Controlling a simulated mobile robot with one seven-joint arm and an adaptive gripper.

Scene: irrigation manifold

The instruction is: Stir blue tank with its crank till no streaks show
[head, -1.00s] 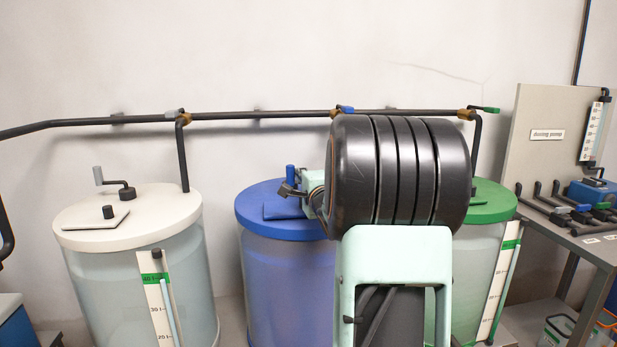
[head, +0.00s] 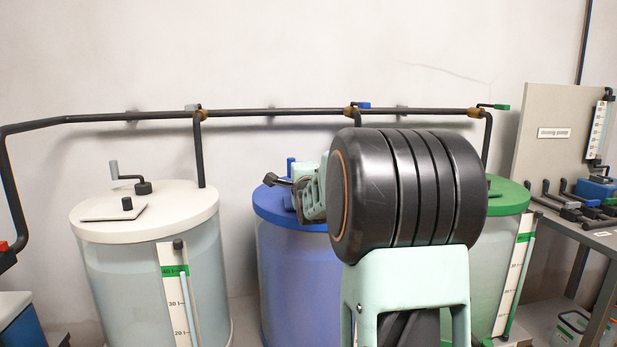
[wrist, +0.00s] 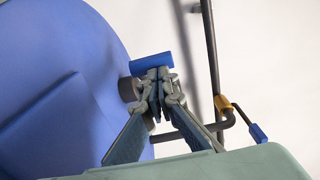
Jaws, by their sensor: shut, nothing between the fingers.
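The blue tank (head: 285,275) stands in the middle of the head view, its right part hidden behind my arm. Its blue lid (head: 275,207) also fills the left of the wrist view (wrist: 45,65). The crank's upright blue handle (head: 291,163) shows behind my gripper (head: 270,180). In the wrist view the blue handle (wrist: 152,63) lies just beyond the tips of my gripper (wrist: 160,75), beside a dark grey hub (wrist: 127,90). My gripper is shut and empty, close to the handle; I cannot tell whether it touches. I cannot make out streaks in the tank.
A white-lidded tank (head: 150,285) stands at left, a green-lidded tank (head: 510,198) at right, partly behind my arm. A dark pipe (head: 270,113) runs along the wall, with a downpipe and blue-handled valve (wrist: 258,133) near the blue lid. A bench (head: 590,235) stands at far right.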

